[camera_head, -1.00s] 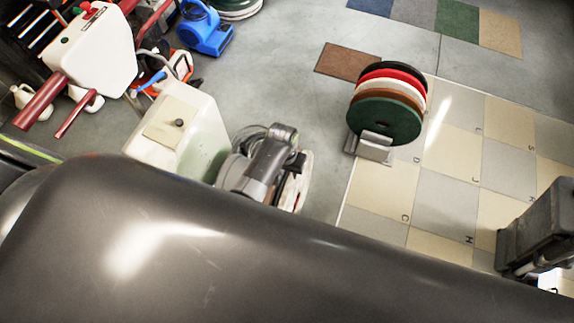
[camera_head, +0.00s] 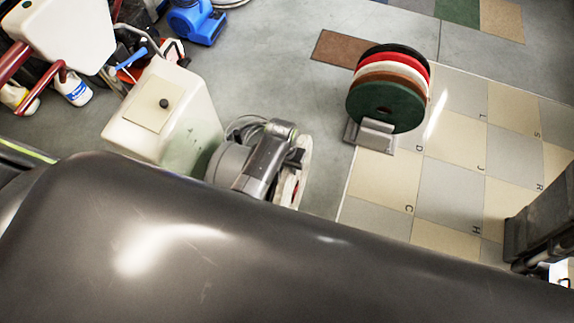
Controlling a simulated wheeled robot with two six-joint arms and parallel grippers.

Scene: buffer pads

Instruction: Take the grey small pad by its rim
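I cannot pick out a grey small pad in the head view. A rack (camera_head: 370,137) on the floor holds several round pads upright side by side, with a green pad (camera_head: 385,107) in front, then brown, white, red and black ones. I cannot make out my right gripper.
A white tank (camera_head: 150,105) stands to the left. A blue blower (camera_head: 196,22) is at the top left. A brown mat (camera_head: 345,48) lies behind the rack. Lettered floor tiles (camera_head: 450,190) are clear on the right. A dark boxy shape (camera_head: 545,225) is at the right edge.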

